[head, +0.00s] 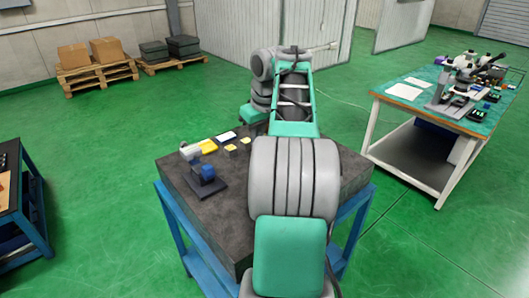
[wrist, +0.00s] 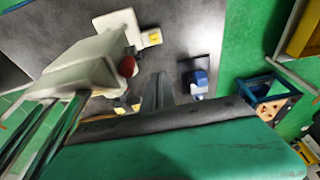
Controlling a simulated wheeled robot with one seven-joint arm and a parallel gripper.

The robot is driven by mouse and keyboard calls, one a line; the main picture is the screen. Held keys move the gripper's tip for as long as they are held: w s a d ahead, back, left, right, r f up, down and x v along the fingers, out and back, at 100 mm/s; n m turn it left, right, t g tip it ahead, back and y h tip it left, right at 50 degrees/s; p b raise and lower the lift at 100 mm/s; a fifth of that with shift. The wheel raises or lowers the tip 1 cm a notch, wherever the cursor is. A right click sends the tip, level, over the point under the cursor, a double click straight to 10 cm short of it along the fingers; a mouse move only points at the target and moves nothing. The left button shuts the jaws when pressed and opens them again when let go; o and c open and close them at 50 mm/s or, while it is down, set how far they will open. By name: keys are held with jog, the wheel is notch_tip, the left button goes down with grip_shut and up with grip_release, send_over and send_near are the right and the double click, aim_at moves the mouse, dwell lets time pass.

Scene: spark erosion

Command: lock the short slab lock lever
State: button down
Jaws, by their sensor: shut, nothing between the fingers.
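In the wrist view my gripper (wrist: 158,92) shows as two grey fingers close together, shut and empty, above the dark slab (wrist: 192,30). No lever can be made out with certainty. A dark red knob (wrist: 127,66) shows left of the fingers, at the edge of a pale grey body; I cannot tell whether it belongs to the short lock lever. In the head view the dark slab (head: 225,222) lies on a blue stand, and my arm covers much of it. My gripper cannot be made out there.
A blue block (head: 207,172) on a dark plate stands near the slab's left corner; it also shows in the wrist view (wrist: 199,82). Yellow pieces (head: 208,146) lie behind it. A green-topped table (head: 410,92) with instruments stands at the right, with open floor between.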

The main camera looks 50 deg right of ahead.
jog(key=shift+w+f, duration=0.55)
jog(key=shift+w, duration=0.05)
jog(key=shift+f, duration=0.1)
jog(key=shift+w+d+f+b, duration=0.1)
jog(key=shift+w+f+b, duration=0.15)
jog(key=shift+b, duration=0.1)
jog(key=w+p+v, duration=0.1)
jog(key=p+v, duration=0.4)
jog(key=p, duration=0.1)
jog(key=shift+r, duration=0.55)
